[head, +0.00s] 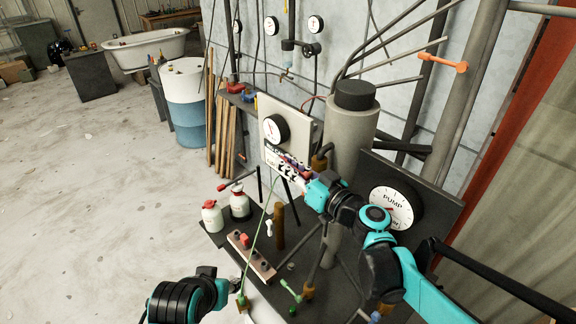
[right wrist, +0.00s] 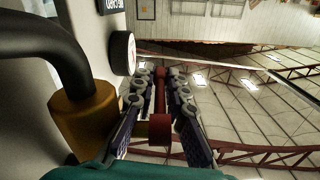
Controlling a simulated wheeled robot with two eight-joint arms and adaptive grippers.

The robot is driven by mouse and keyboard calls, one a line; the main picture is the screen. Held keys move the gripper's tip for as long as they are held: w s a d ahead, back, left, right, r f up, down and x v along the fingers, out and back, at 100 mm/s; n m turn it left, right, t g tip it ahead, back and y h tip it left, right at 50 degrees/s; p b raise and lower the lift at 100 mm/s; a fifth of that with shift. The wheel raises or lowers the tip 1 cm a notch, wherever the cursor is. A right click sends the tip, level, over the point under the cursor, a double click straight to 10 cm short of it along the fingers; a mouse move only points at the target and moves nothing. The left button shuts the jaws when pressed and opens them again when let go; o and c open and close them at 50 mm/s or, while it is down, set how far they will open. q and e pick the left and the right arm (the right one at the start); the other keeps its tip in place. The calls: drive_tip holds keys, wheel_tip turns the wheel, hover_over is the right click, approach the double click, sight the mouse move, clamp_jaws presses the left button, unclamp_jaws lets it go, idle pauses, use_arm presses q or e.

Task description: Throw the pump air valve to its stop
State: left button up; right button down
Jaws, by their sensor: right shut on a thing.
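My right gripper (head: 292,168) is in front of the pale gauge panel (head: 290,120), in the middle of the head view. In the right wrist view, the gripper (right wrist: 160,90) has its two grey, jointed fingers on either side of a red lever handle (right wrist: 160,129) and is shut on it. The valve body behind the lever is mostly hidden.
A brass fitting (right wrist: 82,122) with a thick black hose stands close left of the right gripper. A grey cylinder (head: 350,135) stands behind it. Red-topped bottles (head: 212,217) and a wooden strip (head: 252,257) sit on the dark bench.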

drive_tip(key=c, duration=1.5)
unclamp_jaws()
drive_tip(key=shift+c, duration=0.2)
drive_tip(key=v, duration=1.2)
